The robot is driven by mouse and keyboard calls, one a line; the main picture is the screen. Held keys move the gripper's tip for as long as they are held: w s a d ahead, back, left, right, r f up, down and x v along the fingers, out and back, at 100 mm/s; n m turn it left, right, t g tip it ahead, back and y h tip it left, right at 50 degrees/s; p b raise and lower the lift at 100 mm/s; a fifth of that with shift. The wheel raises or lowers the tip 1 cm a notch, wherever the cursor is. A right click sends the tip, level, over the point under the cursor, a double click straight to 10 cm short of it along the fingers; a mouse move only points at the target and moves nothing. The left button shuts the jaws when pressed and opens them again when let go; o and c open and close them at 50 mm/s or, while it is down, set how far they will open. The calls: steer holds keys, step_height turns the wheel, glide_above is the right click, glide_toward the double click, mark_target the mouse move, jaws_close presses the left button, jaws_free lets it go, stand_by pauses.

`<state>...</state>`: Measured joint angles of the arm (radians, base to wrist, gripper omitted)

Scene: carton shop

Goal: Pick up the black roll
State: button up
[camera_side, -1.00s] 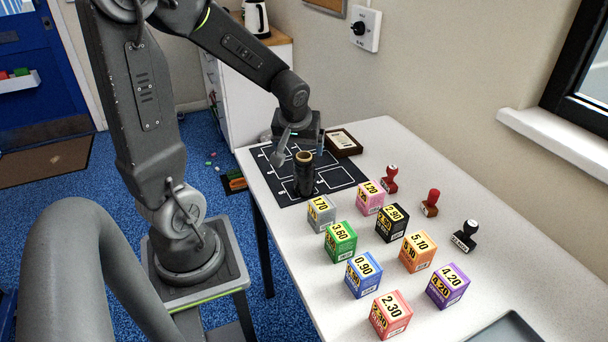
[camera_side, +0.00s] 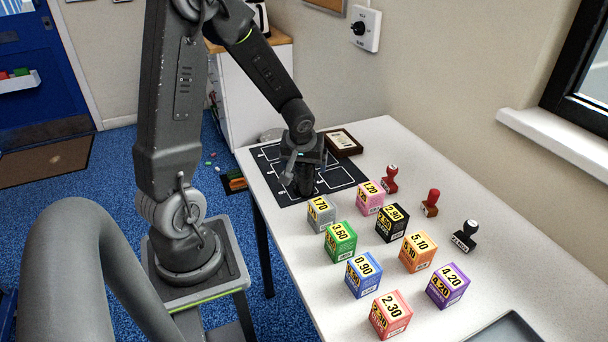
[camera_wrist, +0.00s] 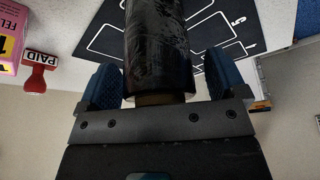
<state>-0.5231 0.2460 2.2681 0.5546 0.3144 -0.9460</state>
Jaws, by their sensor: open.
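The black roll (camera_wrist: 157,45) stands between the two blue finger pads of my gripper (camera_wrist: 162,84) in the wrist view, with a gap at each side. Its brown core end shows close to the gripper's body. In the side view the roll (camera_side: 304,187) stands upright on the black mat (camera_side: 340,174) with white outlines, its top hidden by my gripper (camera_side: 303,172). My gripper is open, pointing down around the roll.
Several priced cubes, the nearest a grey one (camera_side: 321,212) and a pink one (camera_side: 370,197), stand in front of the mat. Red stamps (camera_side: 390,179) and a black stamp (camera_side: 465,236) stand to the right. A brown framed box (camera_side: 342,142) lies behind.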

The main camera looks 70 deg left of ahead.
steer(key=shift+c, duration=0.4)
steer(key=c, duration=1.1)
